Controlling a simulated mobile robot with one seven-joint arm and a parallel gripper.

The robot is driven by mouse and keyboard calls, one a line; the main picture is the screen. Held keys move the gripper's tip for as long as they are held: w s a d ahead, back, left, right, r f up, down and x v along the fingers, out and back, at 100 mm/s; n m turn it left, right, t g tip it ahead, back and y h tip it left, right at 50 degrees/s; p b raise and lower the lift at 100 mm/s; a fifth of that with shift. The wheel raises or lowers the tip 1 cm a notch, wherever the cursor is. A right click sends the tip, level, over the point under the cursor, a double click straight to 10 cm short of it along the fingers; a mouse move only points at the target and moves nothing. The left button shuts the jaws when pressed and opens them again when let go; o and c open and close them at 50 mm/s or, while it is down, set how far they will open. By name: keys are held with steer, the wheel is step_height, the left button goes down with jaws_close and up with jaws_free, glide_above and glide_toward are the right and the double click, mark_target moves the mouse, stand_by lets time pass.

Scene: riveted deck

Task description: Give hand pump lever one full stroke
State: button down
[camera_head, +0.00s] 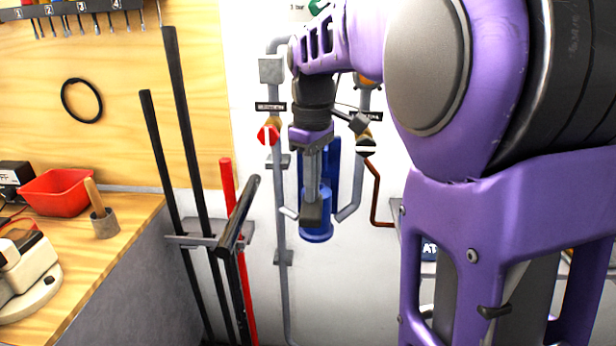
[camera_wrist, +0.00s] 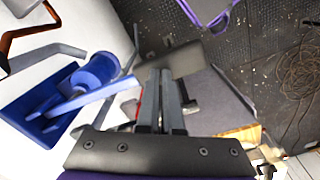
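The hand pump is a blue cylinder (camera_head: 318,233) on the white wall, partly hidden behind my gripper (camera_head: 312,205) in the head view. In the wrist view the pump's blue body (camera_wrist: 98,72) is at the left, on a blue plate (camera_wrist: 40,108). A light blue bar (camera_wrist: 88,98) slants across it; I cannot be sure it is the lever. My gripper's fingers (camera_wrist: 160,80) point down in front of the pump. They look close together, with nothing clearly between them.
A wall rack (camera_head: 190,240) holds long black rods (camera_head: 190,120) and a red rod (camera_head: 228,185) at the left. Pipes with a red valve handle (camera_head: 268,134) run beside the pump. A wooden bench (camera_head: 120,225) carries a red bin (camera_head: 58,192).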

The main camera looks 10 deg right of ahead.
steer(key=shift+f, duration=3.95)
step_height(320, 180, up, 12)
steer(key=p, duration=1)
steer(key=shift+r+p, duration=0.6)
steer(key=shift+r, duration=1.9)
